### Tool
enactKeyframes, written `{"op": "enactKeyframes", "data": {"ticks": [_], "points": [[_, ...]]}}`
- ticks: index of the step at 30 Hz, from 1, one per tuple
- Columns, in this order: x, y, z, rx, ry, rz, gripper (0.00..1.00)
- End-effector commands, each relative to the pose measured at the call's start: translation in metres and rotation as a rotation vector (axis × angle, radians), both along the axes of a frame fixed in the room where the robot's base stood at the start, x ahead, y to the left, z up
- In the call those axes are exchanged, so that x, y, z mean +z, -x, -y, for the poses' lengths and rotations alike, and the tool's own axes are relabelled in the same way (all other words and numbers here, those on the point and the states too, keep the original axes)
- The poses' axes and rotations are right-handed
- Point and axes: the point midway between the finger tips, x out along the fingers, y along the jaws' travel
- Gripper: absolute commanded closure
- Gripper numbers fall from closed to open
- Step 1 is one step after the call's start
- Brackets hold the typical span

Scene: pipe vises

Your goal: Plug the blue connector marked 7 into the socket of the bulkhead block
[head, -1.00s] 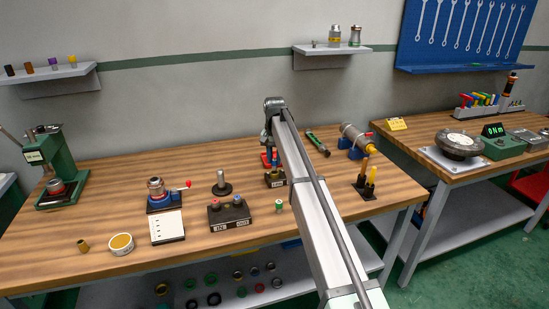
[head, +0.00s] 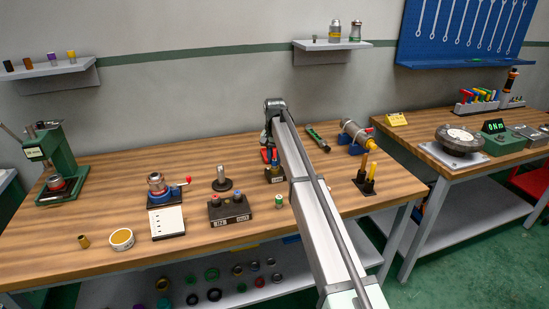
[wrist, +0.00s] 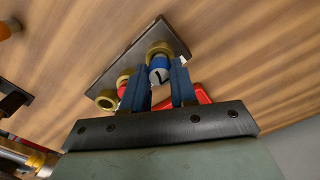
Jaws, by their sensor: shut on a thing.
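My gripper (wrist: 161,88) has dark blue fingers. It is shut on the blue connector (wrist: 158,74), which has a white band marked 7. The connector's far end is at a brass ring (wrist: 159,49) on a dark grey block (wrist: 135,48); I cannot tell whether it sits inside the ring or only in front of it. In the head view my gripper (head: 266,140) is at the back of the bench, mostly hidden by my arm, above a small dark block (head: 275,177) with red and blue parts. I cannot tell which block is the bulkhead block.
A red part (wrist: 199,95) lies behind the right finger, and more brass rings (wrist: 107,100) show beside the left one. A dark labelled block (head: 230,210) with pegs stands in front, a blue vise (head: 355,140) to the right.

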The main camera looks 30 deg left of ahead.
Motion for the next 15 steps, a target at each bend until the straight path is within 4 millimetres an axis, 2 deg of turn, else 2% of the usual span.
{"op": "enactKeyframes", "data": {"ticks": [15], "points": [[-0.0069, 0.0002, 0.0001, -0.001, 0.0, -0.001, 1.0]]}}
